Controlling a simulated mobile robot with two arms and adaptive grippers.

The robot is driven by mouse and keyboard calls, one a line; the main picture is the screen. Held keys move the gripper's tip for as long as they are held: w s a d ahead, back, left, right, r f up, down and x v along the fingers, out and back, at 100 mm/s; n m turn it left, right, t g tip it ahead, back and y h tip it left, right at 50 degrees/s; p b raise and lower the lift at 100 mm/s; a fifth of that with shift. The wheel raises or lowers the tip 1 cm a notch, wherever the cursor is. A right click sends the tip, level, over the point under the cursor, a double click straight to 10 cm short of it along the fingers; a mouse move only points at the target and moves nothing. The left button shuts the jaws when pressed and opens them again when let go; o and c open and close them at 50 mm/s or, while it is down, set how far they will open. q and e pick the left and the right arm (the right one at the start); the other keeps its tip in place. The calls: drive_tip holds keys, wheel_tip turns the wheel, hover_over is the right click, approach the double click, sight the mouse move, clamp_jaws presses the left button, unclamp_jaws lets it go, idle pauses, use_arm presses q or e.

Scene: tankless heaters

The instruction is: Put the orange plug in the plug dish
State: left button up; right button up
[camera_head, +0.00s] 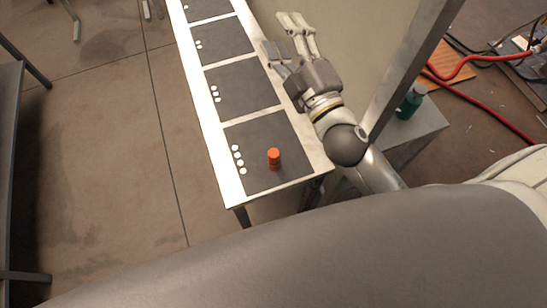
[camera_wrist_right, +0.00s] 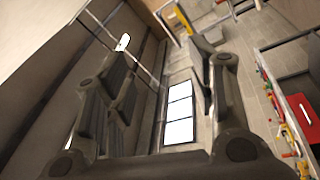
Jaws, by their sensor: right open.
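The orange plug (camera_head: 274,159) stands upright on the nearest dark square of a long narrow table. My right gripper (camera_head: 281,36) is open and empty, beyond the plug and over the table's right side, beside the wall. It is well apart from the plug. In the right wrist view its two fingers (camera_wrist_right: 162,65) are spread with nothing between them. I cannot make out a plug dish in either view. My left gripper is not in view.
The long white-edged table (camera_head: 230,188) carries several dark squares (camera_head: 243,85) marked with white dots. A green bottle (camera_head: 410,102) stands on a grey surface at right. A slanted metal post (camera_head: 405,68) rises close to my right arm. Open floor lies left of the table.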

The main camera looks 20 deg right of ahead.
drive_tip(key=s+a+r+n+y, duration=0.2)
drive_tip(key=a+r+n+y, duration=0.3)
drive_tip(key=a+n+y, duration=0.3)
drive_tip(key=s+a+f+n+g+y, duration=0.1)
drive_tip(key=s+a+n+g+y, duration=0.3)
drive_tip(key=n, duration=0.4)
drive_tip(key=s+a+f+n+g+y, duration=0.1)
drive_tip(key=a+f+n+g+y, duration=0.2)
drive_tip(key=n+g, duration=0.4)
drive_tip(key=n+g+h, duration=0.8)
drive_tip(key=n+h, duration=0.5)
approach(269, 161)
drive_tip(key=shift+w+f, duration=0.3)
drive_tip(key=shift+w, duration=0.1)
drive_tip(key=shift+h, duration=0.3)
drive_tip(key=b+x, duration=0.5)
drive_tip(key=x, duration=0.5)
drive_tip(key=shift+a+f+b, duration=0.2)
drive_tip(key=shift+f+b, duration=0.1)
drive_tip(key=shift+b, duration=0.1)
